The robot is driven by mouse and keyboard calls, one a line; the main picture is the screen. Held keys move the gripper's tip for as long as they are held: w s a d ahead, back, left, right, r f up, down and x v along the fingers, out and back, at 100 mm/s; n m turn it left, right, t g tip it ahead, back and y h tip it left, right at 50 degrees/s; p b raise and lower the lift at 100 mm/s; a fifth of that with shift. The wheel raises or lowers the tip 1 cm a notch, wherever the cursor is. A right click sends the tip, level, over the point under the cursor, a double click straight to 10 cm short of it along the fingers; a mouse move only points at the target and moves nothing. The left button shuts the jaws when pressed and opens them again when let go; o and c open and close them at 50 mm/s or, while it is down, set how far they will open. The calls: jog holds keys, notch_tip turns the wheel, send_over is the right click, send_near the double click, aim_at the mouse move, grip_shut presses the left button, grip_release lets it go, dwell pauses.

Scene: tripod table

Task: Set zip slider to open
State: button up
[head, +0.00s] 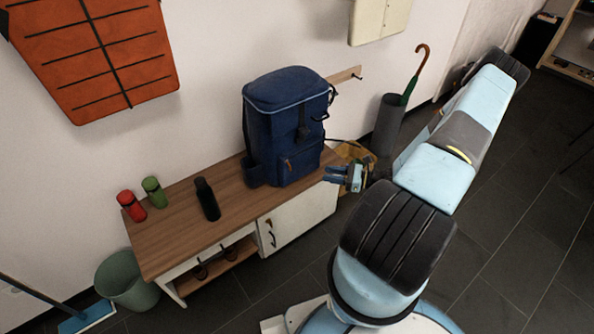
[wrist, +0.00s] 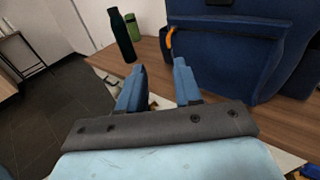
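A dark blue backpack (head: 284,125) stands upright on the right part of a wooden bench top. An orange zip pull (head: 288,164) shows on its front pocket, and it also shows in the wrist view (wrist: 170,37) at the left end of the pocket. My gripper (head: 332,176) is in front of the backpack's right side, apart from it. In the wrist view my gripper (wrist: 160,72) has its two blue fingers spread with nothing between them; the zip pull lies beyond the fingertips. The pocket's zip line is too small to read clearly.
The wooden bench (head: 175,235) also holds a black bottle (head: 207,199), a green bottle (head: 154,192) and a red bottle (head: 131,206), all to the left. An umbrella stand (head: 388,124) is at the right. A green bin (head: 126,280) stands left of the bench.

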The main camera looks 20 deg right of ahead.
notch_tip(320, 180, down, 2)
jog(key=m+t, duration=0.2)
send_near(289, 165)
jog(key=f+x, duration=0.1)
jog(key=x, duration=0.6)
jog(key=shift+f+h, duration=0.35)
jog(key=shift+h, duration=0.05)
jog(key=shift+a, duration=0.1)
grip_shut()
dwell(1.1)
